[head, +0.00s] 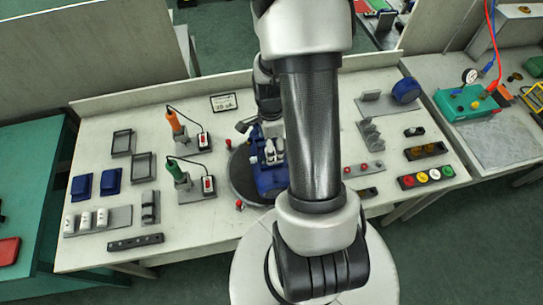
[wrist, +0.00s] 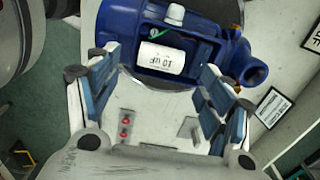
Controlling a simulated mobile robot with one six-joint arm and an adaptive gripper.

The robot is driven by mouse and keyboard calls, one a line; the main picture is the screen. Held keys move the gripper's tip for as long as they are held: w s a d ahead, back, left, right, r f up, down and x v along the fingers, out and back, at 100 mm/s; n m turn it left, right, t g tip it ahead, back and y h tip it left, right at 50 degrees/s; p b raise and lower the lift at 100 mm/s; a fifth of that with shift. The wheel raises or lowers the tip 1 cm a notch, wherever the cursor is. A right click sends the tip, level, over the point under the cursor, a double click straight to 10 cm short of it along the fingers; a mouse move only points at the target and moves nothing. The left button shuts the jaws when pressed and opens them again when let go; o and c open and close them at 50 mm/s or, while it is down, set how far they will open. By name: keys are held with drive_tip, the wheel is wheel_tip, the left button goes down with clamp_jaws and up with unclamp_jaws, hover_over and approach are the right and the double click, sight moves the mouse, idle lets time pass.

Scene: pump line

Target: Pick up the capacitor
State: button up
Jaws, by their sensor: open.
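A white cylindrical capacitor (wrist: 168,60) with a printed label lies in an open recess on the side of the blue pump (wrist: 207,22), with a green wire beside it. My gripper (wrist: 158,66) is open, with one finger to each side of the capacitor and nothing held. I cannot tell how far the fingertips are above it. In the head view the blue pump (head: 268,178) sits on a dark round plate, partly behind my arm. Several white cylinders (head: 86,219) that look like capacitors stand in a grey holder at the table's left front.
The grey table (head: 205,232) also bears blue boxes (head: 110,182), an orange-handled tool (head: 174,121), a green-handled tool (head: 176,171) and a small sign (head: 223,102). A strip of coloured buttons (head: 426,177) lies at the right. The table's front left centre is mostly clear.

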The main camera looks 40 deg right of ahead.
wheel_tip(320, 180, down, 4)
drive_tip(key=shift+d+f+b, duration=0.1)
drive_tip(key=shift+d+b, duration=0.05)
drive_tip(key=shift+b, duration=0.15)
drive_tip(key=shift+c, duration=0.3)
drive_tip(key=c, duration=1.1)
drive_tip(key=shift+o, duration=0.2)
wheel_tip(320, 180, up, 19)
drive_tip(key=p, duration=0.3)
wheel_tip(320, 180, down, 12)
drive_tip(key=b, duration=0.5)
drive_tip(key=shift+f, duration=0.1)
drive_tip(key=shift+f+b, duration=2.45)
drive_tip(key=shift+f, duration=0.65)
